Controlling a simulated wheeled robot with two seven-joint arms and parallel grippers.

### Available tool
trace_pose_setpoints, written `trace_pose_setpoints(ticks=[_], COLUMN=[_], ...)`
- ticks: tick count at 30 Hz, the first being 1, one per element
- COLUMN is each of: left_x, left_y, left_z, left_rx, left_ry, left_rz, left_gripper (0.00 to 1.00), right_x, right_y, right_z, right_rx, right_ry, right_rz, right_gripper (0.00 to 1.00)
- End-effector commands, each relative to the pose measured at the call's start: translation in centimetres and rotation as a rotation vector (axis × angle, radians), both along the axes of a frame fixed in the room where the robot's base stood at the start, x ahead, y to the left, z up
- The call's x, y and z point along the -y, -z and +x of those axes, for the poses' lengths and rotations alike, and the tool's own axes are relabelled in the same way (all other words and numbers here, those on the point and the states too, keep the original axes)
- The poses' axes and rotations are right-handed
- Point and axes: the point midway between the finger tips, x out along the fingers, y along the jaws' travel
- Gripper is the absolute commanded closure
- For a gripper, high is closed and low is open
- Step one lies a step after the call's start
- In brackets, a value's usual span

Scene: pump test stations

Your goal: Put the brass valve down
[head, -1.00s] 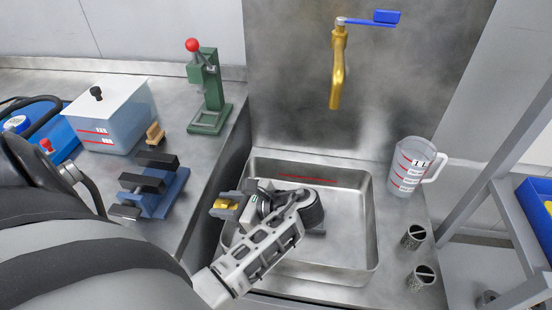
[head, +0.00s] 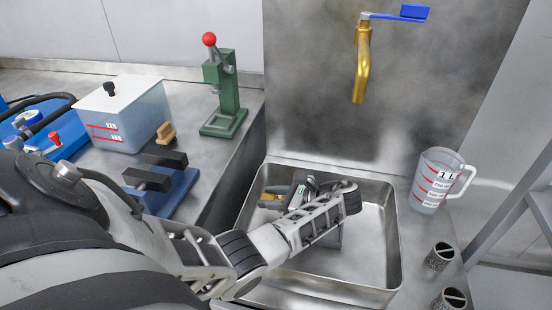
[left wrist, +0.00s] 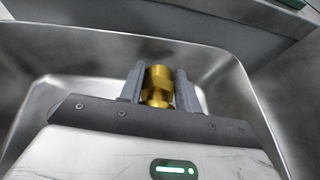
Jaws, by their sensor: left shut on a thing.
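The brass valve (left wrist: 158,84) is between the two grey fingers of my left gripper (left wrist: 158,88) in the left wrist view, and the fingers are shut on it. In the head view my left gripper (head: 284,196) is over the left side of the steel sink basin (head: 388,240), and a bit of the brass valve (head: 269,203) shows at its fingers. The gap between the valve and the basin floor cannot be judged. My right gripper is not in view.
A brass tap (head: 362,65) with a blue lever hangs above the basin. A measuring jug (head: 432,182) and two dark cups (head: 440,256) stand to the right. On the left bench are a blue vise (head: 165,188), a green press (head: 224,95) and a clear box (head: 122,115).

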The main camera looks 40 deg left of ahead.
Motion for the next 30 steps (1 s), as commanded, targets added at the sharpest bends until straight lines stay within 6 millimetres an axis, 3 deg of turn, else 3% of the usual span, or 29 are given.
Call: trace_pose_setpoints(ticks=[9,13,21,22,24,30], left_x=[-0.2,-0.1,-0.2,-0.2,-0.1,-0.2], left_y=[2.8,4.1,4.5,4.6,4.6,4.6], left_z=[1.8,1.7,1.6,1.6,1.6,1.6], left_rx=[-0.001,-0.002,-0.001,-0.001,-0.001,-0.001], left_ry=[0.0,0.001,0.0,0.001,0.001,0.001], left_rz=[0.0,-0.001,-0.001,-0.003,-0.003,-0.003], left_gripper=[1.0,1.0,1.0,0.61,0.45,0.45], right_x=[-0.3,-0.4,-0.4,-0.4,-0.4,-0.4], right_y=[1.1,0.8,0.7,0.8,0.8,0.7], right_z=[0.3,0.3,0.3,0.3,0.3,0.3], right_rx=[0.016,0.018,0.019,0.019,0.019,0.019], right_ry=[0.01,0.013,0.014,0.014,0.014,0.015], right_rz=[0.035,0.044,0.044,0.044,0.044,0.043], right_gripper=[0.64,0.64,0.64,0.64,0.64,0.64])
